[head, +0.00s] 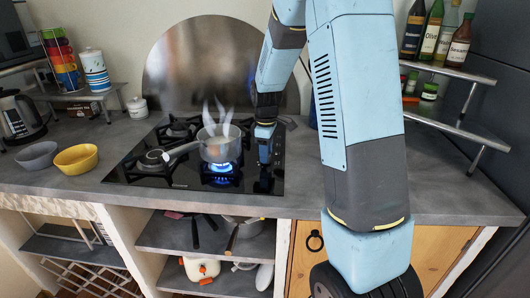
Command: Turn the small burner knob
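The black cooktop (150,180) is set into the grey counter. A saucepan (217,150) with steam stands on its front right burner, over a blue flame (222,172). My gripper (265,163) points down just right of the saucepan, over the right side of the cooktop. Its fingertips are small and dark here, so I cannot tell whether they are open or shut, or touch anything. Dark knob shapes (264,184) show faintly below the gripper on the right strip. I cannot tell which one is the small burner's knob; the gripper may hide others.
The saucepan's handle (182,149) points left. A yellow bowl (76,159) and a grey bowl (37,155) stand left of the cooktop. A round metal splashback (190,70) stands behind. A bottle rack (450,70) is at the right. Counter right of my arm is clear.

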